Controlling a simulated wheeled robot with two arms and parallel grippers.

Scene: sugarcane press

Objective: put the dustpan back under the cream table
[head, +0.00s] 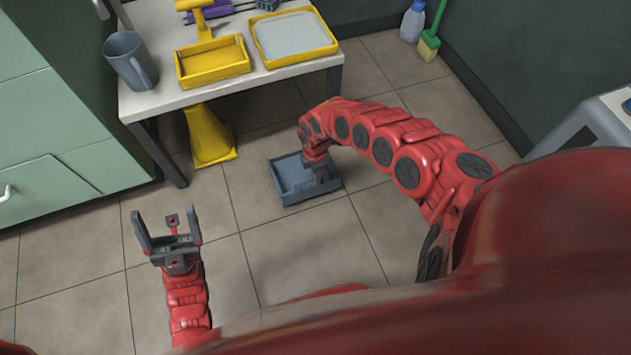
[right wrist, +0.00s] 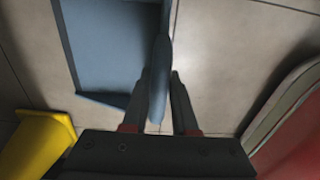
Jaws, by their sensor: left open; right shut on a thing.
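The blue-grey dustpan (head: 291,177) is low at the floor, in front of the cream table (head: 160,101) and right of the yellow cone. I cannot tell whether it touches the floor. My right gripper (head: 319,176) is shut on its near-right side, hiding part of it. In the right wrist view, my fingers (right wrist: 161,85) stand either side of a narrow upright part of the dustpan (right wrist: 110,45). My left gripper (head: 166,222) is open and empty above the floor, left of the dustpan.
A yellow cone (head: 208,137) stands under the table. A green brush (head: 429,44) and a bottle (head: 413,22) stand by the back wall. Floor beneath the table's right part looks clear.

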